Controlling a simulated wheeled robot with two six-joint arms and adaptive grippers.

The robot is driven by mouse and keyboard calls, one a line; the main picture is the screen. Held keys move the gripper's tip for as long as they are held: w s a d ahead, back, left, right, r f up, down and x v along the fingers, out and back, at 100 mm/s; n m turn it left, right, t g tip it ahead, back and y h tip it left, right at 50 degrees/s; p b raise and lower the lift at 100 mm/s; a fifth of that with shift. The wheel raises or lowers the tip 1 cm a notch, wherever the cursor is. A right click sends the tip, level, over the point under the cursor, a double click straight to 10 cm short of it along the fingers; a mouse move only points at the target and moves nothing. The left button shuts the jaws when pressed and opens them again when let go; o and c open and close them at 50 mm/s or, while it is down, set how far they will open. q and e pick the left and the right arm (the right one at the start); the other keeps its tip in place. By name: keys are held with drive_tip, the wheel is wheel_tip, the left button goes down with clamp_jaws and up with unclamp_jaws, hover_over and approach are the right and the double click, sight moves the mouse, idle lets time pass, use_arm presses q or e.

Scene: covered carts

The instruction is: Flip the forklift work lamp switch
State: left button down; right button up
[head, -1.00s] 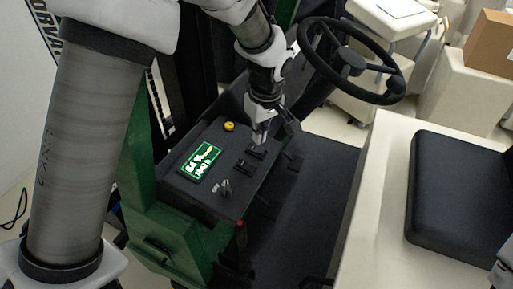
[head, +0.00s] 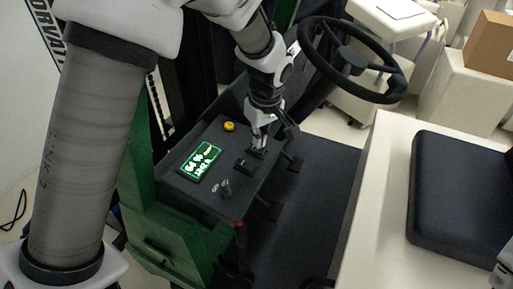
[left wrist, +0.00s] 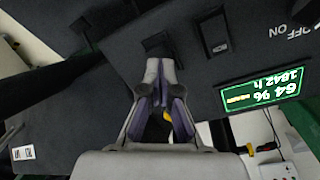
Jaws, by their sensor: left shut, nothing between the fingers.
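The forklift's dark control panel (head: 208,198) carries two black rocker switches side by side. One switch (head: 243,165) is clear of the gripper and also shows in the left wrist view (left wrist: 214,36). The other switch (left wrist: 158,44) is right at my left fingertips, which partly hide it in the head view. I cannot tell whether they touch it, or which switch is for the work lamp. My left gripper (head: 259,143) is shut and empty, pointing down at the panel; its closed tips also show in the left wrist view (left wrist: 161,68). My right gripper is out of view.
The steering wheel (head: 352,60) stands close to the right of my left wrist. A black seat (head: 458,200) is at the right.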

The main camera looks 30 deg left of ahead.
sight(259, 150)
use_arm(q)
drive_tip(key=shift+s+f+b, duration=0.1)
drive_tip(key=shift+f+b, duration=0.35)
drive_tip(key=shift+f, duration=0.35)
drive_tip(key=shift+r, duration=0.1)
wheel_tip(259, 150, up, 2)
drive_tip(key=shift+r+p, duration=0.15)
drive_tip(key=shift+p, duration=1)
wheel_tip(259, 150, up, 2)
drive_tip(key=shift+r+p, duration=0.2)
drive_tip(key=shift+p, duration=0.65)
drive_tip(key=shift+r, duration=1.05)
drive_tip(key=shift+f, duration=0.1)
